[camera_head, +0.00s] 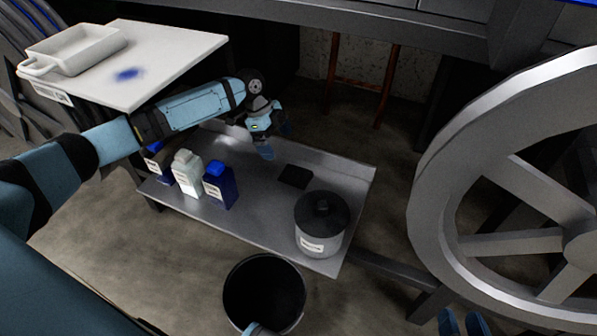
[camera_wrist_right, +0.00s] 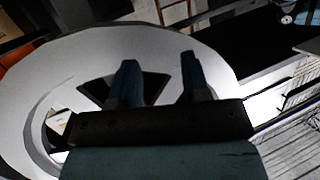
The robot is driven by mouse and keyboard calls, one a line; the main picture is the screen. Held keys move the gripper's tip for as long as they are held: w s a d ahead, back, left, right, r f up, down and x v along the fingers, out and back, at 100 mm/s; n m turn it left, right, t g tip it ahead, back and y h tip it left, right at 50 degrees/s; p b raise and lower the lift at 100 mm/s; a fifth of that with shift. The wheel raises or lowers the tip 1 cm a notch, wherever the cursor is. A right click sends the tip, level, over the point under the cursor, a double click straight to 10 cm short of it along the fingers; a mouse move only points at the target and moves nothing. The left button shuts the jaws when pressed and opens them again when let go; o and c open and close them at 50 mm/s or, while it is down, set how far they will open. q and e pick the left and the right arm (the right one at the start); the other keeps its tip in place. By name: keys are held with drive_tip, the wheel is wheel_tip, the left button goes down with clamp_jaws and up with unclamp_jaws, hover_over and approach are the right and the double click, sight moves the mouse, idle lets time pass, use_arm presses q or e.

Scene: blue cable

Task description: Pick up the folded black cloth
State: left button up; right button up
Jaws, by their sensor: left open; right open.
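The folded black cloth (camera_head: 294,176) lies flat on the grey metal shelf (camera_head: 262,212), near its back edge. My left gripper (camera_head: 276,141) is open and empty above the shelf's back edge, up and to the left of the cloth and apart from it. My right gripper (camera_head: 463,321) shows only at the bottom right edge of the head view, far from the cloth. In the right wrist view its two blue fingers (camera_wrist_right: 160,78) are spread with nothing between them, in front of a large wheel. The cloth does not show there.
A grey lidded pot (camera_head: 322,228) stands close in front of the cloth. Blue bottles (camera_head: 220,186) and a white bottle (camera_head: 187,174) stand left on the shelf. A dark bucket (camera_head: 264,294) is in front. A white table (camera_head: 165,62) with a tray (camera_head: 75,50) is upper left; the spoked wheel (camera_head: 440,190) is right.

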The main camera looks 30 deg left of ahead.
sight(295, 172)
use_arm(q)
drive_tip(key=b+x, duration=0.1)
drive_tip(key=x, duration=0.4)
drive_tip(key=shift+f, duration=0.2)
drive_tip(key=b+x, duration=0.1)
drive_tip(key=x, duration=0.1)
drive_tip(key=d+b+x, duration=0.1)
drive_tip(key=x, duration=0.2)
drive_tip(key=shift+w, duration=0.2)
drive_tip(key=shift+d+f, duration=0.2)
drive_tip(key=shift+f, duration=0.1)
use_arm(e)
wheel_tip(295, 172, up, 7)
drive_tip(key=a+t+y, duration=0.2)
drive_tip(key=t, duration=0.1)
drive_tip(key=shift+w+a+f+y, duration=0.15)
drive_tip(key=shift+w+a+y, duration=0.1)
drive_tip(key=shift+a+y, duration=0.15)
use_arm(q)
drive_tip(key=shift+f, duration=0.1)
use_arm(e)
drive_tip(key=shift+r, duration=0.2)
use_arm(q)
drive_tip(key=c, duration=1)
use_arm(e)
drive_tip(key=shift+d, duration=0.1)
